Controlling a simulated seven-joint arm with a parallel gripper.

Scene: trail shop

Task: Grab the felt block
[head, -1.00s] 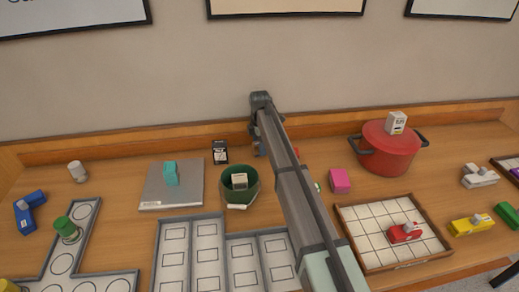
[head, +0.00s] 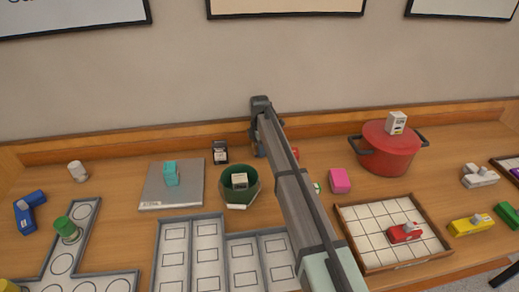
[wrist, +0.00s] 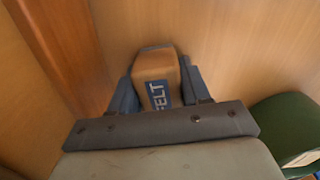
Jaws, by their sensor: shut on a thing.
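The felt block is a brown block (wrist: 155,66) with a blue-and-white label reading FELT, in the wrist view. It sits between the two blue-grey fingers of my gripper (wrist: 157,88), which is shut on it. Wood surfaces lie close around it; I cannot tell whether the block touches the table. In the head view my gripper (head: 258,151) is at the back of the table near the wooden back edge, and my arm hides the block there.
A green bucket (head: 253,190) with a small box inside stands close by, also in the wrist view (wrist: 283,120). A dark box (head: 220,152) stands left of my gripper. A red pot (head: 388,154), a pink block (head: 340,180) and a tiled tray (head: 362,236) are on the right.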

